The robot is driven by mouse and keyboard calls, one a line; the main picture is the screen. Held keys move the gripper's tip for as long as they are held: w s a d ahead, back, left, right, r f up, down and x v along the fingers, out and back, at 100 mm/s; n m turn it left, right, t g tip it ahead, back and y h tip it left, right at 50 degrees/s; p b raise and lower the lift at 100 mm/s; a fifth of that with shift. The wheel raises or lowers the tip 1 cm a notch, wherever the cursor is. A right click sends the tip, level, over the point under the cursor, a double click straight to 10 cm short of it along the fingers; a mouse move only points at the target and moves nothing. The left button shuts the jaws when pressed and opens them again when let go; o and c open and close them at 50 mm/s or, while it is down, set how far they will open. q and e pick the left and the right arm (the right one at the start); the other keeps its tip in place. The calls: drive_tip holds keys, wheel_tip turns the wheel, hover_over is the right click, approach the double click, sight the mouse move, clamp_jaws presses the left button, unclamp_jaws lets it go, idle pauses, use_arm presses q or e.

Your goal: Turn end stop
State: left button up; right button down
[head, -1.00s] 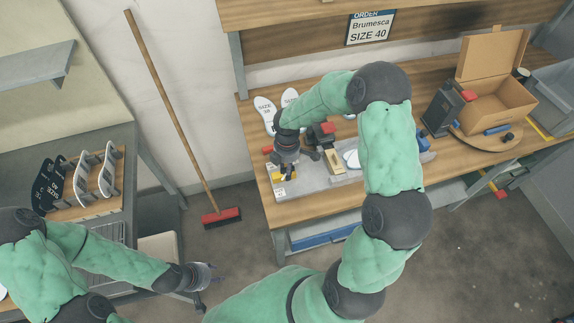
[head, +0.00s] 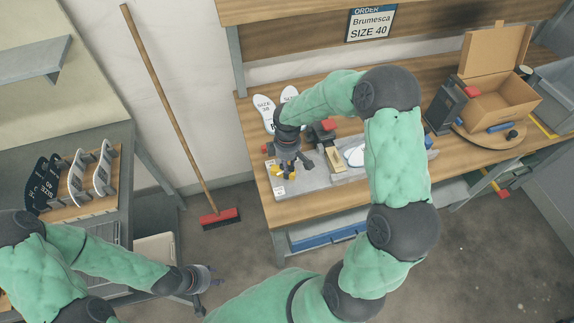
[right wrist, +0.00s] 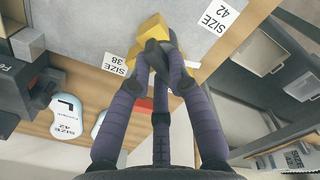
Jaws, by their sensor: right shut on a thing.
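The yellow end stop (right wrist: 147,32) sits on the grey fixture plate (head: 310,186), near the printed SIZE 38 and SIZE 42 labels in the right wrist view. My right gripper (right wrist: 160,50) is shut on it, and the fingers cover part of it. In the head view the end stop (head: 276,171) shows at the plate's left end, under my right gripper (head: 287,170). My left gripper (head: 212,281) is empty, fingers apart, over the floor at lower left.
White insoles (head: 264,106) lie behind the plate. A red-and-black clamp device (head: 321,131) stands on the plate. An open cardboard box (head: 500,102) is on the bench at right. A rack of insoles (head: 84,182) stands on the left table. A broom (head: 178,130) leans between.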

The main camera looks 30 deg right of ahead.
drive_tip(key=m+b, duration=0.2)
drive_tip(key=m, duration=0.4)
drive_tip(key=shift+d+m+b, duration=0.1)
drive_tip(key=shift+m+b, duration=0.2)
drive_tip(key=shift+b, duration=0.05)
drive_tip(key=m+b, duration=0.1)
drive_tip(key=m, duration=0.3)
drive_tip(key=shift+s+m+b, duration=0.15)
drive_tip(key=shift+m+b, duration=0.25)
drive_tip(key=shift+r+m, duration=0.1)
drive_tip(key=shift+m, duration=0.2)
drive_tip(key=c, duration=1.1)
unclamp_jaws()
drive_tip(key=shift+c, duration=0.2)
wheel_tip(320, 180, up, 12)
